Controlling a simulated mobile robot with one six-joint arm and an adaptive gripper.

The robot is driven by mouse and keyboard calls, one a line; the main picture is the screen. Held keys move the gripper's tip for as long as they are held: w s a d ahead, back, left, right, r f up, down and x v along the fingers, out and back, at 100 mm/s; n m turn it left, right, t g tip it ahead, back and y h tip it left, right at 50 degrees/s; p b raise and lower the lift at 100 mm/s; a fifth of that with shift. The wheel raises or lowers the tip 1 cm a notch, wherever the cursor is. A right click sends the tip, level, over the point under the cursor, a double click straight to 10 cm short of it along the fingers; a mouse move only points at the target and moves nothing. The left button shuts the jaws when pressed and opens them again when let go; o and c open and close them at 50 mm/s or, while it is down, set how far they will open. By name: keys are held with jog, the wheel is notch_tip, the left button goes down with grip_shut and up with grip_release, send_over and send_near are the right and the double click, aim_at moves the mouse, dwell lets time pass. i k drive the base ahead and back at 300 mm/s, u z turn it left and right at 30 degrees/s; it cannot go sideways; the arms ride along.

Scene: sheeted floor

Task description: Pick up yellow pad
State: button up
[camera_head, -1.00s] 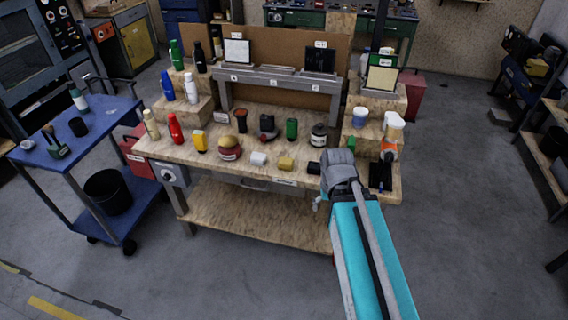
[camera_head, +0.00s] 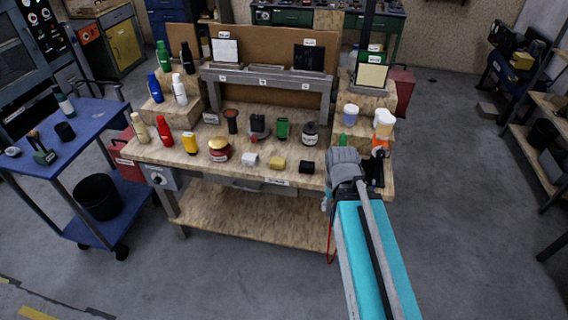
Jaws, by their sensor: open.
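A small yellow block-like pad (camera_head: 277,163) lies near the front edge of the wooden workbench (camera_head: 200,152), between a white block and a black block. A pale yellow framed sheet (camera_head: 372,77) stands on the raised step at the right of the bench. My arm reaches in from the lower right to the bench's front right. My gripper (camera_head: 326,202) shows only as a small grey part beside the arm, below the bench edge and to the right of the yellow pad. It is open and apart from the pad; its fingers are mostly hidden.
A white block (camera_head: 249,160) and a black block (camera_head: 306,167) flank the yellow pad. Bottles, jars and a burger-like item (camera_head: 219,149) stand along the bench. A blue cart (camera_head: 90,125) is at the left. The grey floor in front is clear.

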aim_at(277, 163)
jog(key=z, duration=0.6)
jog(key=k, duration=0.95)
jog(key=u, duration=0.7)
jog(key=i, duration=1)
jog(key=u, duration=0.05)
